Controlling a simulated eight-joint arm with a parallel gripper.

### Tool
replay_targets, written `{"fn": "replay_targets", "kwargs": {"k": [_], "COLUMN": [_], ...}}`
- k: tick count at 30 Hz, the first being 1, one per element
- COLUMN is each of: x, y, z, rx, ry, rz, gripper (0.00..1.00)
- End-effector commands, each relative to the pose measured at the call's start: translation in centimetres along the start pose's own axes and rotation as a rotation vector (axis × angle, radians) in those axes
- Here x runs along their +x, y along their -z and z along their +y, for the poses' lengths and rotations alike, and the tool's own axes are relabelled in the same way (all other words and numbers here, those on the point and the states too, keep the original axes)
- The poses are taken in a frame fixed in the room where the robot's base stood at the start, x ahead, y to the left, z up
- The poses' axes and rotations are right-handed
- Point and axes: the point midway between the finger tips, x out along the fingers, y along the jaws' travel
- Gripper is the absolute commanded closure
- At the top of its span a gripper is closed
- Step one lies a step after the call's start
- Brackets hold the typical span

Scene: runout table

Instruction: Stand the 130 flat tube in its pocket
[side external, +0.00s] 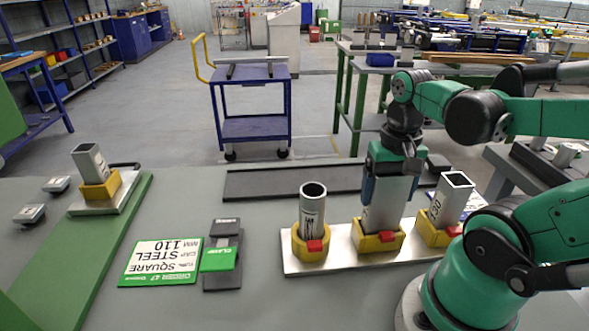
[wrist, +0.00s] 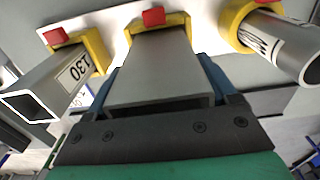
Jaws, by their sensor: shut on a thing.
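The flat tube (side external: 388,208), wide and grey, is held between the fingers of my gripper (side external: 390,182). It stands about upright, with its lower end at the middle yellow pocket (side external: 379,243) and apparently inside its rim; how deep it sits is hidden. In the wrist view the flat tube (wrist: 165,62) runs from my shut gripper (wrist: 162,92) to the middle pocket, which has a red tab (wrist: 153,17).
Another tube (side external: 89,162) stands in a holder at far left. An order card (side external: 160,262) and green clamp block (side external: 218,259) lie left of the metal base (side external: 345,262).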

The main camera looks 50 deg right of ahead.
Motion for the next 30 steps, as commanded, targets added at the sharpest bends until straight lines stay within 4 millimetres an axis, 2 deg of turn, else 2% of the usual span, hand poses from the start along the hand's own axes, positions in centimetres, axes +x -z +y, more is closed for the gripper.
{"fn": "replay_targets", "kwargs": {"k": [28, 29, 30], "x": [2.4, 2.4, 2.4], "y": [0.0, 0.0, 0.0], "z": [0.0, 0.0, 0.0], "rx": [0.0, 0.0, 0.0], "ry": [0.0, 0.0, 0.0], "rz": [0.0, 0.0, 0.0], "gripper": [0.84, 0.19, 0.07]}}
